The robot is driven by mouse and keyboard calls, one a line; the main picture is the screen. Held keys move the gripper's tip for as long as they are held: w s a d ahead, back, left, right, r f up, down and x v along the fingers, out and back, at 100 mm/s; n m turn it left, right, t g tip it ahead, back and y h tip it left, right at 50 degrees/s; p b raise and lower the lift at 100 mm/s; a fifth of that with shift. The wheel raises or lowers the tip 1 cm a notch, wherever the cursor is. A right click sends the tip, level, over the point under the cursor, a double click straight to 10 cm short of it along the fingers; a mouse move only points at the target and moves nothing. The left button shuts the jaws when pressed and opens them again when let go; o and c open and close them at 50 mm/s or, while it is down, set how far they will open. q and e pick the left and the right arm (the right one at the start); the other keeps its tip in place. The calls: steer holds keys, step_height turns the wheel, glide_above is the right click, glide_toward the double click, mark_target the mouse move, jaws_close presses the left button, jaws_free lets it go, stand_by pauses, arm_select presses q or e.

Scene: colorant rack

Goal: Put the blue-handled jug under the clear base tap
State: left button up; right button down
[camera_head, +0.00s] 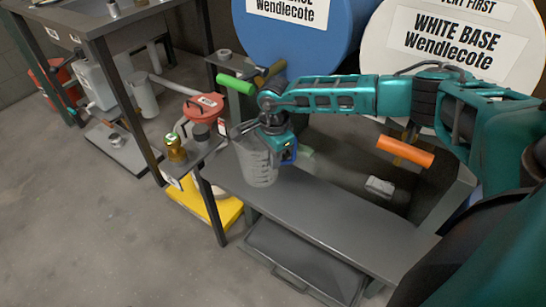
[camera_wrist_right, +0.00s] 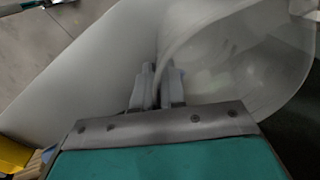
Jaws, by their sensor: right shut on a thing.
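The jug (camera_head: 257,165) is translucent grey, upright, above the left part of the grey bench; I cannot tell if it touches it. Its blue handle (camera_head: 290,152) is on the right side, partly covered by my arm. My right gripper (camera_head: 268,142) is at the jug's top; in the right wrist view its fingers (camera_wrist_right: 158,82) are shut on the wall near the rim of the jug (camera_wrist_right: 235,60). A tap with a green lever (camera_head: 236,84) is at the blue drum (camera_head: 300,40), whose label is cut off at the top. My left gripper is out of view.
The white drum (camera_head: 455,85) reads WHITE BASE; below it is an orange-levered tap (camera_head: 405,151). The grey bench (camera_head: 320,225) is clear to the right of the jug.

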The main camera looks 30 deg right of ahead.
steer(key=shift+f, duration=0.15)
steer(key=c, duration=1.2)
jaws_free()
steer(key=shift+r, duration=0.3)
step_height(320, 180, up, 7)
steer(key=shift+s+r+p, duration=0.15)
steer(key=shift+p, duration=0.55)
